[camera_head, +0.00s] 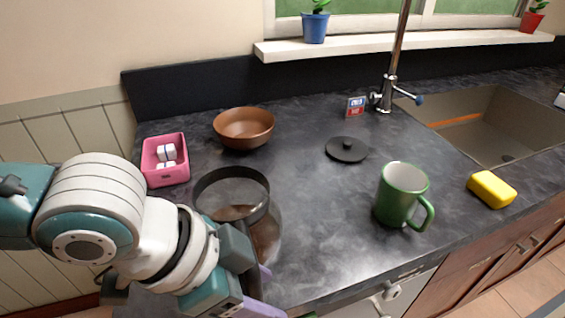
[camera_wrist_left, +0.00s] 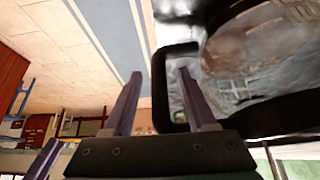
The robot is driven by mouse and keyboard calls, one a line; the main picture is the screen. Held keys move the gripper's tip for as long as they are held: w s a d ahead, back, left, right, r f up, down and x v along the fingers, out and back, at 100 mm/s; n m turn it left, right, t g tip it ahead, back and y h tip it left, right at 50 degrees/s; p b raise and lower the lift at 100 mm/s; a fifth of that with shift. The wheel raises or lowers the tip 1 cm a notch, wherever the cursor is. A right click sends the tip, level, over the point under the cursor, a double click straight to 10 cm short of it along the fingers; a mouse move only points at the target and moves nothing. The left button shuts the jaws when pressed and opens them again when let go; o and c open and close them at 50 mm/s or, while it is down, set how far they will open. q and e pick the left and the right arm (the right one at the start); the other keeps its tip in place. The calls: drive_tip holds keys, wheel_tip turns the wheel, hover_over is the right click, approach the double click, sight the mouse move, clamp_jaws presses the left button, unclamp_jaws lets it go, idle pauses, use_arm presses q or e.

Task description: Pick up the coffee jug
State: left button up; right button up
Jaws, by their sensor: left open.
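The coffee jug (camera_head: 265,234) is clear glass with a black band around its rim. It stands on the counter near the front edge, partly hidden by my left arm. In the left wrist view its dark glass body (camera_wrist_left: 255,55) fills the upper right, with a black loop handle (camera_wrist_left: 158,90). My left gripper (camera_head: 266,291) is open in front of the jug. In the wrist view its purple fingers (camera_wrist_left: 160,75) lie on either side of the handle's outer bar, and the right finger overlaps the loop's opening. Contact cannot be told. My right gripper is not in view.
A pink box (camera_head: 153,176) and a brown bowl (camera_head: 244,127) stand behind the jug. A black lid (camera_head: 347,149), green mug (camera_head: 396,196) and yellow sponge (camera_head: 492,189) lie to the right, before the sink (camera_head: 480,135). The counter between jug and mug is clear.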

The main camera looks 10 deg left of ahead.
use_arm(q)
drive_tip(key=shift+x, duration=0.95)
clamp_jaws()
idle(0.7)
